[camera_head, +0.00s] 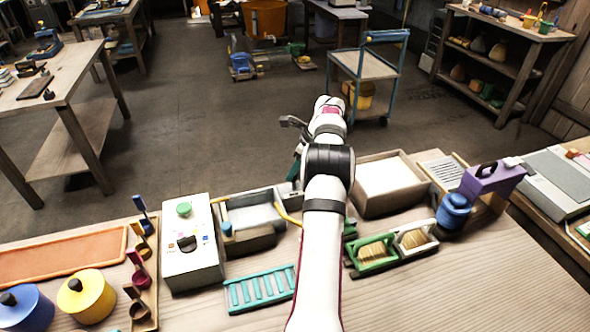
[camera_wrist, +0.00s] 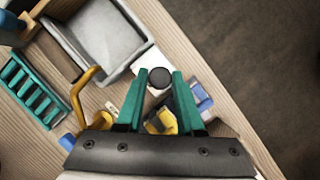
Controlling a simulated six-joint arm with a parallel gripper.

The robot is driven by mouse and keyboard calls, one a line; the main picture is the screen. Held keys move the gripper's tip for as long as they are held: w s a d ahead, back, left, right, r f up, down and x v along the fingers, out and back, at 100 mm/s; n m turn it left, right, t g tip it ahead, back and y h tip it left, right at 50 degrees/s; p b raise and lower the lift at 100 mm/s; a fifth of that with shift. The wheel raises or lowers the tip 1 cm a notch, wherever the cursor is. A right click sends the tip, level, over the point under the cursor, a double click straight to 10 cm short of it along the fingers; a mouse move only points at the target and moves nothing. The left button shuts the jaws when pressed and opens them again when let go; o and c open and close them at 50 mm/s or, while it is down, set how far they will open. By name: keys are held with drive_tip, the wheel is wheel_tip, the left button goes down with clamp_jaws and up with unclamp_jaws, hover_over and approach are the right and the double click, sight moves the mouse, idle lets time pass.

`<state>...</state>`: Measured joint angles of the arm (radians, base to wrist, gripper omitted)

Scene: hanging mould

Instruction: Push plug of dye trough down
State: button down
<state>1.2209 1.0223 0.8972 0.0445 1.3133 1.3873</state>
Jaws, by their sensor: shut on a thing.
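The dye trough appears to be the grey open basin (camera_head: 252,217) left of my arm in the head view; it also shows at the upper left of the wrist view (camera_wrist: 118,28). A blue upright peg (camera_head: 227,230), perhaps the plug, stands at its left front; a blue piece (camera_wrist: 12,22) shows at the wrist view's left edge. My gripper (camera_wrist: 161,76) has two teal fingers, shut on a dark round knob (camera_wrist: 160,78) by a white block (camera_wrist: 150,60). It is right of the basin in the wrist view. In the head view my arm mostly hides it.
A bent yellow handle (camera_wrist: 85,90) lies between basin and gripper. A white box with a green button (camera_head: 191,240) stands left of the basin, a teal rack (camera_head: 260,291) in front. A pale tray (camera_head: 390,184) and brush holders (camera_head: 376,253) are right.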

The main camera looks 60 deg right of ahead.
sight(297, 174)
drive_tip(key=shift+a+f, duration=0.1)
idle(0.4)
drive_tip(key=shift+f, duration=1.4)
drive_tip(key=c, duration=0.5)
unclamp_jaws()
drive_tip(key=shift+c, duration=0.2)
drive_tip(key=v, duration=1.6)
drive_tip(key=shift+w, duration=0.15)
